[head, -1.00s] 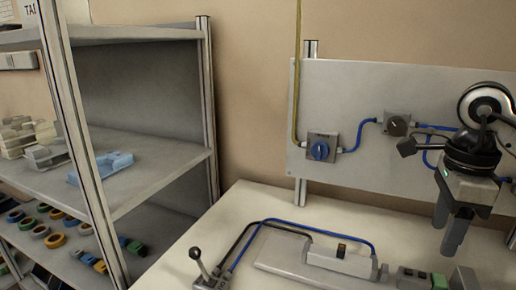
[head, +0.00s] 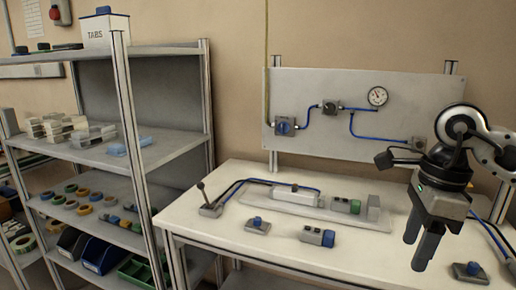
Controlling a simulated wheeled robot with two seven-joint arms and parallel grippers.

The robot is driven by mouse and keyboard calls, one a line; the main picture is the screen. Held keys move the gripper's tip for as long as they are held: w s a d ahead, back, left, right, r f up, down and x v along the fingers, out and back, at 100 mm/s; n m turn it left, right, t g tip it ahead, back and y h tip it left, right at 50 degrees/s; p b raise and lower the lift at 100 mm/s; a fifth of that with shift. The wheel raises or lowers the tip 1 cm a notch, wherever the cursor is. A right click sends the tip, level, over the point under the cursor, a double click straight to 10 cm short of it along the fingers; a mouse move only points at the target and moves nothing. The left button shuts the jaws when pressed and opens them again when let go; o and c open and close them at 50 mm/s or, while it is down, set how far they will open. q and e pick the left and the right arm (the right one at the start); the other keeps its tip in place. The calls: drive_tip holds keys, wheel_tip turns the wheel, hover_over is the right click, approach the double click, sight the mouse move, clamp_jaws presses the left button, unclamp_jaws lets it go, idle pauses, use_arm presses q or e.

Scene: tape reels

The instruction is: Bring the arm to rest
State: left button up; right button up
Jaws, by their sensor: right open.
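My right arm (head: 478,135) comes in from the right edge of the head view. Its right gripper (head: 422,255) hangs in front of the right part of the white workbench (head: 200,222), with its dark fingers pointing down. The fingers are apart and nothing shows between them. My left gripper is not in the picture. Tape reels (head: 83,193) in several colours lie on a lower shelf of the rack at left, well away from the right gripper.
A grey shelf rack (head: 165,150) with a box marked TABS (head: 105,30) stands at left. The bench carries a lever (head: 208,205), a valve block (head: 297,195) and small button boxes (head: 318,236). A panel with a gauge (head: 378,96) stands behind.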

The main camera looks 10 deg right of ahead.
drive_tip(key=s+a+f+g+y, duration=0.1)
drive_tip(key=a+f+g+y, duration=0.3)
drive_tip(key=a, duration=0.6)
drive_tip(key=s+a+f+t+y, duration=0.1)
drive_tip(key=a+y, duration=0.5)
drive_tip(key=a, duration=0.4)
drive_tip(key=w+a+r+m+t+y, duration=0.1)
drive_tip(key=a+r+m+t+y, duration=0.2)
drive_tip(key=a+m+t+y, duration=0.55)
drive_tip(key=w+d+f+m+t+h, duration=0.2)
drive_tip(key=d+f+m+t+h, duration=0.3)
drive_tip(key=m, duration=0.8)
drive_tip(key=w+d+f+m+t+h, duration=0.4)
drive_tip(key=m+t, duration=0.3)
drive_tip(key=m, duration=0.6)
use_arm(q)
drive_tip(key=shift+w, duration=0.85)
use_arm(e)
drive_tip(key=s+d+f+m+g+h, duration=0.2)
drive_tip(key=s+f+m, duration=0.4)
drive_tip(key=f, duration=0.4)
drive_tip(key=s+d+f+m+g+h, duration=0.1)
drive_tip(key=s+f+m+g+h, duration=0.4)
drive_tip(key=f, duration=0.6)
drive_tip(key=shift+s+d+m, duration=0.35)
drive_tip(key=shift+s, duration=0.9)
drive_tip(key=shift+h, duration=0.25)
